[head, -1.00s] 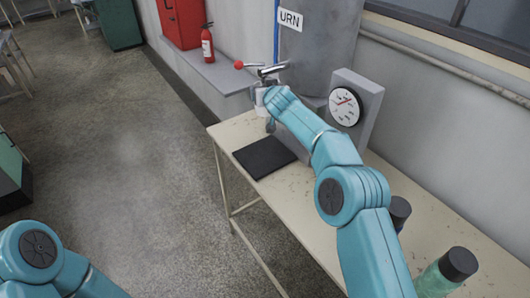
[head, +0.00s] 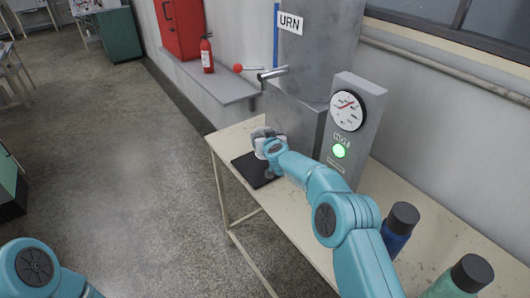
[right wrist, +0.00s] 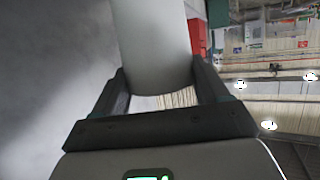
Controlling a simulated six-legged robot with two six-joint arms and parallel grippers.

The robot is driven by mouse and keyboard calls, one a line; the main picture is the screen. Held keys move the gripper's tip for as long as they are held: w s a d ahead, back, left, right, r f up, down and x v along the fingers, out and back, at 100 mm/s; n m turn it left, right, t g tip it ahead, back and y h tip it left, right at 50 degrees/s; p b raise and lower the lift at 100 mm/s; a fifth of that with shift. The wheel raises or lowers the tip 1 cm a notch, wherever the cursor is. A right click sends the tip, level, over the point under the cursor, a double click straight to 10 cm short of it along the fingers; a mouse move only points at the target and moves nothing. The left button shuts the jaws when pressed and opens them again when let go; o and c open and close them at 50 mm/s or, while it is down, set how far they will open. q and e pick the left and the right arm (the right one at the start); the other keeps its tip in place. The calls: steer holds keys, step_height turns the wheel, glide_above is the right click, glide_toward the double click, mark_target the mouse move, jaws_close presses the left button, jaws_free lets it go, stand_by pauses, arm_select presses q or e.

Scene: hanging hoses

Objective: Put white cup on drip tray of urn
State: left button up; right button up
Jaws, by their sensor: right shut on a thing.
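My right gripper (head: 266,147) is shut on the white cup (right wrist: 152,45), which shows as a pale cylinder between both fingers in the right wrist view. In the head view the gripper and my arm partly hide the cup (head: 262,133). It is over or at the far part of the flat black drip tray (head: 247,171); I cannot tell whether it touches. The grey metal urn (head: 318,65) stands behind, with its tap (head: 272,74) and red-knobbed lever above the gripper. My left gripper is out of view; only part of that arm shows lower left.
A grey gauge box (head: 355,125) with a green HOT light stands right of the urn. Dark-capped blue (head: 398,228) and green (head: 462,280) bottles stand at the table's near right. A grey shelf (head: 215,85) with a fire extinguisher (head: 206,54) is at the left.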

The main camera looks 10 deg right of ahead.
step_height(320, 180, down, 4)
steer(key=shift+s+r+b, duration=0.1)
steer(key=shift+s+b, duration=0.05)
steer(key=shift+b, duration=0.9)
steer(key=shift+f, duration=0.2)
steer(key=shift+r, duration=0.1)
